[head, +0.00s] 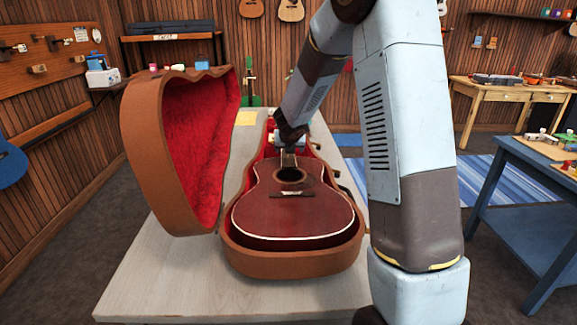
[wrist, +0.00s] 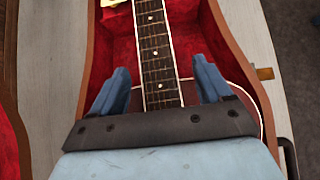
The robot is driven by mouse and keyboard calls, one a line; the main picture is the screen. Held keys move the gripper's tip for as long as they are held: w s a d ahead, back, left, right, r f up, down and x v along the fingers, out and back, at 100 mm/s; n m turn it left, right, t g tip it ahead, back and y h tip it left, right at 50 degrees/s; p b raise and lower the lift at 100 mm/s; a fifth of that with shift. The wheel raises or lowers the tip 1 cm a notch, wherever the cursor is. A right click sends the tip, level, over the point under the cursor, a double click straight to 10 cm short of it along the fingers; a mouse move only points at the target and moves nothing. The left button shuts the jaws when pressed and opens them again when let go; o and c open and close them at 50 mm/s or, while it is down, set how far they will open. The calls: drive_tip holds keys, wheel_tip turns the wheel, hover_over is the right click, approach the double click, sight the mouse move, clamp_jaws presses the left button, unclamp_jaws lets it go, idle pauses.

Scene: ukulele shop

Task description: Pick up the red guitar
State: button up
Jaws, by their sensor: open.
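The red guitar (head: 293,211) lies face up in an open brown case with red lining, its body toward me and its neck pointing away. In the wrist view its dark fretted neck (wrist: 158,60) runs up the middle between my two blue fingers. My gripper (wrist: 159,82) is open, one finger on each side of the neck near the body. In the head view my gripper (head: 289,136) is over the neck, partly hidden by my arm. The headstock is mostly hidden in the head view.
The case's raised lid (head: 143,150) stands along the left. The case's lower rim (head: 292,266) surrounds the guitar on the pale table (head: 150,285). A blue table (head: 540,215) stands at right, a wooden desk (head: 515,90) farther back. A yellow sheet (head: 247,118) lies beyond the lid.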

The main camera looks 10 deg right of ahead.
drive_tip(key=shift+x, duration=2.9)
drive_tip(key=shift+w+a+r, duration=0.1)
drive_tip(key=shift+w+a, duration=0.05)
drive_tip(key=shift+c, duration=0.3)
clamp_jaws()
drive_tip(key=shift+r, duration=0.1)
